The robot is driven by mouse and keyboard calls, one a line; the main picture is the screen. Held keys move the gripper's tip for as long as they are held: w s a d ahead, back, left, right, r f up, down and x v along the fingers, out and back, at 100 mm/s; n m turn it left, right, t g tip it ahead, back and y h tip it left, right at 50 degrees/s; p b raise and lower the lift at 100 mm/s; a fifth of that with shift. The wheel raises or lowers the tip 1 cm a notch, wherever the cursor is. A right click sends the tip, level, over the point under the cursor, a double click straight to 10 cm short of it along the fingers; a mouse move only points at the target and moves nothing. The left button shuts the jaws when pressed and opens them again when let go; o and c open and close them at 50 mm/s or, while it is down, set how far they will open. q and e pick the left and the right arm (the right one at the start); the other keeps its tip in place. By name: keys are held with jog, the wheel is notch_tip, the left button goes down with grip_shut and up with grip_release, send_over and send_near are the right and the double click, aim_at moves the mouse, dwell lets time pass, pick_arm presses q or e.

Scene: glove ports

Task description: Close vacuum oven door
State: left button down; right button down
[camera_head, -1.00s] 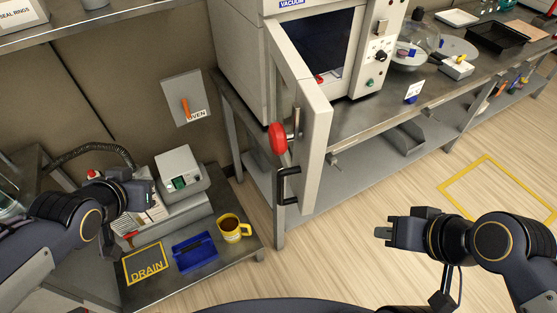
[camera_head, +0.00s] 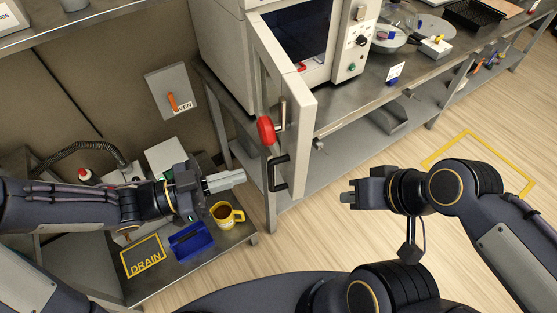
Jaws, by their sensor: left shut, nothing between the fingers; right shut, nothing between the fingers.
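The vacuum oven (camera_head: 222,50) stands on the metal bench with its dark chamber showing. Its thick pale door (camera_head: 298,110) is swung open toward me. The door carries a red knob (camera_head: 266,130) and a black handle (camera_head: 279,173) on its outer side. My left gripper (camera_head: 238,178) is shut and empty, to the left of the door handle and apart from it, above the low side table. My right gripper (camera_head: 346,197) is shut and empty over the floor, right of the door and apart from it.
The low table holds a yellow mug (camera_head: 227,214), a blue bin (camera_head: 190,241) and a DRAIN sign (camera_head: 143,257). A wall switch box (camera_head: 172,92) is behind. Glassware and a black tray (camera_head: 477,17) sit on the bench.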

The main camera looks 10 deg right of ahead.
aim_at(295, 160)
pick_arm(q)
jog(key=d, duration=0.3)
jog(key=d+p, duration=0.1)
jog(key=d, duration=0.2)
jog(key=w+d, duration=0.1)
jog(key=d, duration=0.2)
jog(key=shift+d, duration=0.5)
jog(key=shift+w, duration=0.1)
